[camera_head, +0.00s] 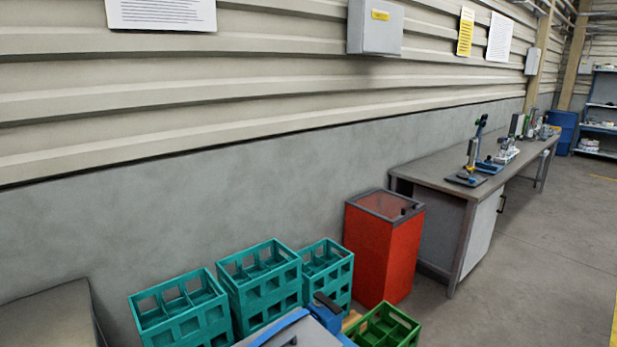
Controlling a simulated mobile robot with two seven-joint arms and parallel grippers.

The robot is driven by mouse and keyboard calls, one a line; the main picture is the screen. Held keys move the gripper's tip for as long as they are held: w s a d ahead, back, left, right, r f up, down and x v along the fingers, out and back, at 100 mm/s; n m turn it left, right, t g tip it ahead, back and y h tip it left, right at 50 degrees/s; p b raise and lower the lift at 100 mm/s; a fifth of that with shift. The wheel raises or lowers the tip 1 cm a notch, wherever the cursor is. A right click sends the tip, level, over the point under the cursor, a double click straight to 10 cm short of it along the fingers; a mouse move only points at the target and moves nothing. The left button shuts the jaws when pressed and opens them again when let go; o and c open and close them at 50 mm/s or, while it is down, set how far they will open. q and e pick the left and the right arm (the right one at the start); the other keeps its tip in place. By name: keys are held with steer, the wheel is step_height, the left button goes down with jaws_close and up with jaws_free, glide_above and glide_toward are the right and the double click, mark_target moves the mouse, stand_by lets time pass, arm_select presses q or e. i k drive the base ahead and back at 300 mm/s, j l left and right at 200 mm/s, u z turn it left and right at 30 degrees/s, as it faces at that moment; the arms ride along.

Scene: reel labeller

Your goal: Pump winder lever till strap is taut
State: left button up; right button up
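No winder lever or strap can be made out with certainty. At the bottom edge a blue part with a dark bar on top (327,308) shows beside a pale grey surface with a blue curved edge. It is cut off by the frame, and I cannot tell what it is. Several small devices stand on the long workbench (430,172) at the right, among them an upright one with a dark base (467,180). They are too small to tell their levers. Neither of my grippers is in view.
Teal crates (262,287) stand along the wall, with a green crate (385,327) in front. A red bin (380,250) stands beside the bench. A grey box-like surface (50,318) is at lower left. The floor at right is clear. Shelves (600,125) stand far right.

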mark_target(321, 300)
steer(key=u, duration=0.4)
steer(key=l+u, duration=0.25)
steer(key=u, duration=0.15)
steer(key=i+l+u, duration=0.1)
steer(key=l+u, duration=0.15)
steer(key=u, duration=0.15)
steer(key=l+u, duration=0.25)
steer(key=u, duration=0.15)
steer(key=l+u, duration=0.1)
steer(key=l, duration=0.3)
steer(key=k+l, duration=0.15)
steer(key=l, duration=0.2)
steer(key=k+l+u, duration=0.15)
steer(key=l, duration=0.6)
steer(key=k+l+u, duration=0.05)
